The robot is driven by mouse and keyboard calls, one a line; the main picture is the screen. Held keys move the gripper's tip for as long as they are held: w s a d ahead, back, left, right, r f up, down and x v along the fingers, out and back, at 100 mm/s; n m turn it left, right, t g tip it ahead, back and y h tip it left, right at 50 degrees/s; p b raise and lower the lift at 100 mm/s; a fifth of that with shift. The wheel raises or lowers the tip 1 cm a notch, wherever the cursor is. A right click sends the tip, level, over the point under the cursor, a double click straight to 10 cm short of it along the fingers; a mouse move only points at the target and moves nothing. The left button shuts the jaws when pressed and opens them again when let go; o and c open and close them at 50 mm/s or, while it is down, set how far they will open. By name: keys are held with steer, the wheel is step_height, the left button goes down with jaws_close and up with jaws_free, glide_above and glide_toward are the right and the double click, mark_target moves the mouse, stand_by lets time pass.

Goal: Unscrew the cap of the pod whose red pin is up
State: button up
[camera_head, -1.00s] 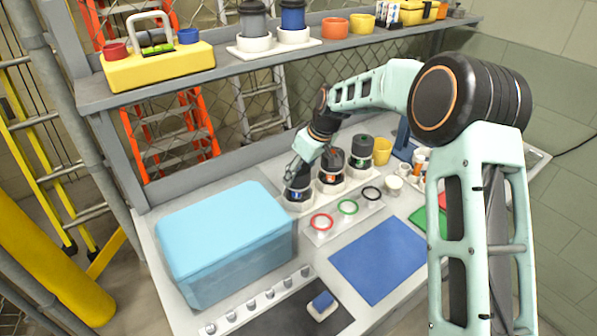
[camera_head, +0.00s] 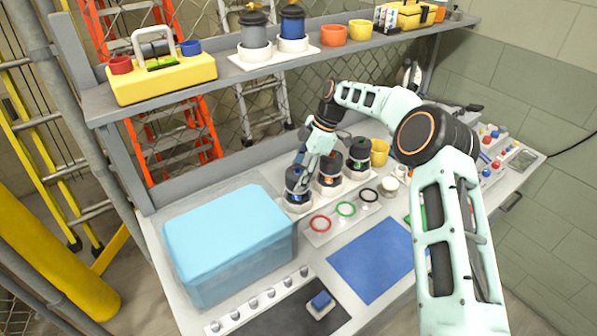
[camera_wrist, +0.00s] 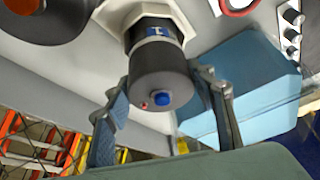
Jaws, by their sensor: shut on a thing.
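Three dark pods stand in white bases on the bench: a left pod with a blue label (camera_head: 296,199), a middle pod with an orange label (camera_head: 329,183) and a right pod with a green label (camera_head: 358,169). My gripper (camera_head: 299,172) is at the top of the left pod. In the wrist view my gripper (camera_wrist: 163,88) has a finger on each side of that pod's dark cap (camera_wrist: 158,72) and is shut on it. The cap's end shows a blue button (camera_wrist: 160,98) and a small red pin (camera_wrist: 144,105). The other pods' pins cannot be made out.
A light blue cooler box (camera_head: 228,240) stands left of the pods. Red (camera_head: 320,223), green (camera_head: 346,209) and black (camera_head: 370,195) rings lie in front. A yellow cup (camera_head: 379,152) is at the right. A shelf (camera_head: 200,88) runs above; a blue mat (camera_head: 372,258) is clear.

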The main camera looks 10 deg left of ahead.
steer(key=shift+s+a+f+n, duration=0.1)
steer(key=shift+s+n, duration=0.15)
steer(key=shift+n, duration=0.05)
steer(key=o, duration=1)
steer(key=shift+o, duration=0.8)
steer(key=shift+w, duration=0.1)
